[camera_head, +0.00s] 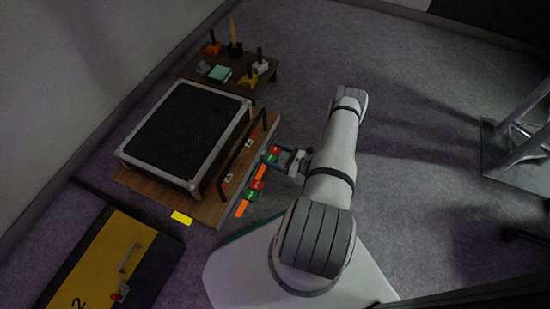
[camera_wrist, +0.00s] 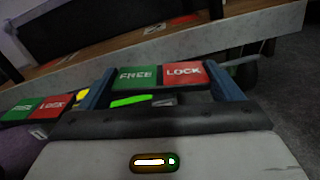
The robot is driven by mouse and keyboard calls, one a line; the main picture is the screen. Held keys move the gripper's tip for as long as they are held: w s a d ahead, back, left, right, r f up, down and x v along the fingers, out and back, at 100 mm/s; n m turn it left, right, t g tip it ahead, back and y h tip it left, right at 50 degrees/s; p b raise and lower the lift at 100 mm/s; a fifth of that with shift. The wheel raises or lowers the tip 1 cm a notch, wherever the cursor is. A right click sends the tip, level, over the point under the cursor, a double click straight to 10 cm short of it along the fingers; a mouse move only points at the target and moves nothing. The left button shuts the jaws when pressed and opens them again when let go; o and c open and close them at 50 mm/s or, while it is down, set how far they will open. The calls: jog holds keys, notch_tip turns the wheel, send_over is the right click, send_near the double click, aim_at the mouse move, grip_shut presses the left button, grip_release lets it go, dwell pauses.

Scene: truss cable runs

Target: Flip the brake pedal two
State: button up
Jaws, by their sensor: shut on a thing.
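Two brake pedals with green and red halves stand along the right edge of a wooden platform. The farther pedal (camera_head: 273,149) is at my gripper (camera_head: 280,157); the nearer pedal (camera_head: 253,192) is apart from it. In the wrist view, the gripped pedal (camera_wrist: 160,76) reads FREE on green at left and LOCK on red at right. The blue fingers of my gripper (camera_wrist: 163,88) are at its two sides, shut on it. The other pedal (camera_wrist: 36,109) is at the left edge. I cannot read which is numbered two.
The wooden platform (camera_head: 208,208) carries a black-topped, grey-rimmed deck (camera_head: 187,130) and a black rail (camera_head: 232,166). A low table (camera_head: 262,75) with small items stands behind. A yellow and black panel (camera_head: 98,262) lies at front left. A metal truss (camera_head: 515,140) stands right; floor between is clear.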

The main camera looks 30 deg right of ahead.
jog(key=shift+a, duration=0.1)
jog(key=o, duration=0.8)
jog(key=shift+o, duration=0.2)
jog(key=shift+s+d, duration=0.2)
jog(key=shift+d, duration=0.05)
jog(key=p+v, duration=0.2)
jog(key=v, duration=0.5)
jog(key=shift+s, duration=0.15)
